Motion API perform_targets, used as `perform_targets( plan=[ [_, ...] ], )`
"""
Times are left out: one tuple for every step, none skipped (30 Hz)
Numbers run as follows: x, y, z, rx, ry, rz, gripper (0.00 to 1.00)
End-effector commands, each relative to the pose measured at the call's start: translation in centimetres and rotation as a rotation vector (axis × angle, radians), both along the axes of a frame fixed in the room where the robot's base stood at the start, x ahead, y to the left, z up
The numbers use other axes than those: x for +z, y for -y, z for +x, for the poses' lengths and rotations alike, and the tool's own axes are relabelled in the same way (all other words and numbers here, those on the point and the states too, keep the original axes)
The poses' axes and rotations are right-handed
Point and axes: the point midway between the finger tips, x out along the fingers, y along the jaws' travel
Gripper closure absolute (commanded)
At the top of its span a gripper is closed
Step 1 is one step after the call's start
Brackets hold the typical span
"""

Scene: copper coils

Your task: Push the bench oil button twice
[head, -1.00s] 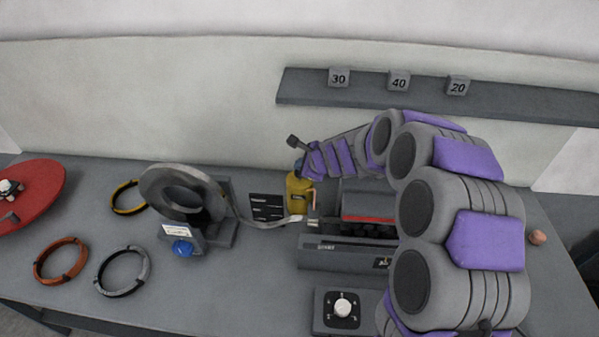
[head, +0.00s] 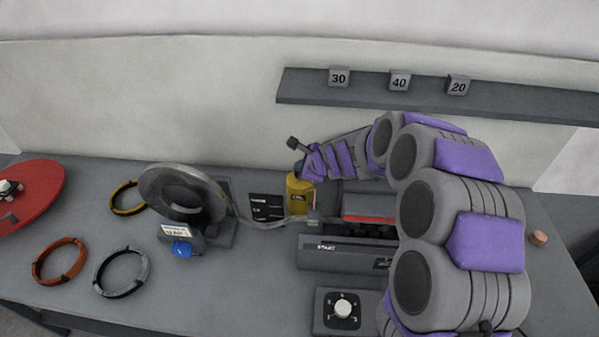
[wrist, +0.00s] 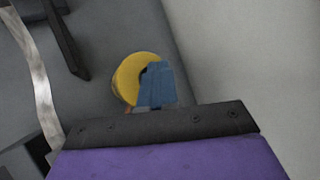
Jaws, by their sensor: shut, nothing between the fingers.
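A separate blue knob (head: 182,249) sits at the front of the coil stand.
A coil stand (head: 218,232) and a small dark sign (head: 266,207) stand left of the can. A metal strip (head: 262,225) runs to the START machine (head: 345,254) in front. Several rings, including an orange one (head: 60,262), lie at left. A shelf (head: 430,97) hangs above.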

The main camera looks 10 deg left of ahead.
Motion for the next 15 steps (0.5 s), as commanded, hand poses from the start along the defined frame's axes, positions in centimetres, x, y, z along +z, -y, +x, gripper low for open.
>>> perform_targets(
  plan=[
    [-0.12, -0.01, -0.01, 0.0, 0.0, 0.0, 1.0],
    [-0.16, -0.01, -0.01, 0.001, -0.001, 0.0, 1.0],
    [-0.2, -0.01, -0.01, 0.001, -0.001, 0.0, 1.0],
    [-0.22, -0.01, 0.0, 0.001, -0.001, 0.0, 1.0],
    [-0.26, -0.02, 0.0, 0.001, -0.001, 0.0, 1.0],
    [-0.32, -0.01, -0.01, 0.001, -0.001, 0.0, 1.0],
    [-0.35, -0.02, 0.0, 0.001, -0.001, 0.0, 1.0],
    [-0.39, -0.02, -0.01, 0.001, -0.001, 0.0, 1.0],
    [-0.43, -0.02, -0.01, 0.001, -0.001, 0.0, 1.0],
    [-0.47, -0.02, -0.01, 0.001, -0.001, 0.0, 1.0],
    [-0.51, -0.02, -0.01, 0.001, -0.001, 0.0, 1.0],
    [-0.55, -0.02, -0.01, 0.001, -0.001, 0.0, 1.0],
    [-0.58, -0.02, -0.01, 0.001, -0.001, 0.0, 1.0],
    [-0.61, -0.02, -0.01, 0.001, -0.001, 0.0, 1.0],
    [-0.65, -0.02, -0.01, 0.001, -0.001, 0.0, 1.0]
  ],
)
